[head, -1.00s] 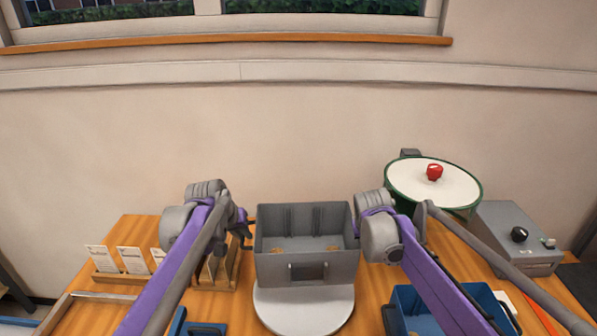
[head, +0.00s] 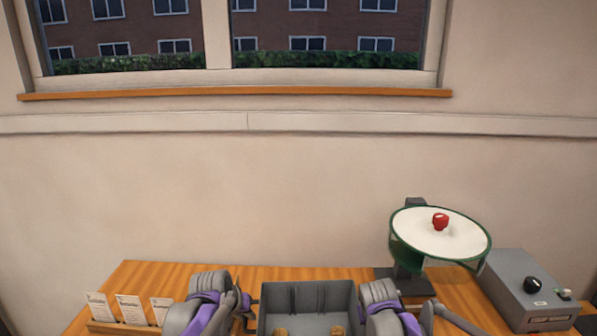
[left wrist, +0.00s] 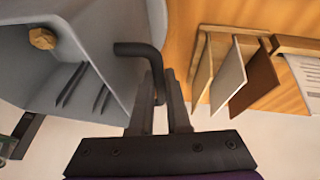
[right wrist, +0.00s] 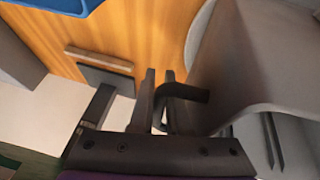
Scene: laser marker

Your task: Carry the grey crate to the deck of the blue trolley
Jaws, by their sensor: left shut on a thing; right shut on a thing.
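The grey crate (head: 308,324) is at the bottom middle of the head view, cut off by the lower edge, with tan pieces (head: 281,331) inside. My left gripper (head: 250,303) is shut on the crate's left handle; the left wrist view shows the dark bent handle (left wrist: 138,50) between the fingers. My right gripper (head: 362,309) is shut at the right side, on the dark right handle (right wrist: 188,92) in the right wrist view. The crate's underside is hidden, so I cannot tell whether it is lifted.
A wooden table (head: 160,276) runs along the wall. A card holder (head: 118,328) stands at left. A white disc edge (right wrist: 197,32) shows beside the crate.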

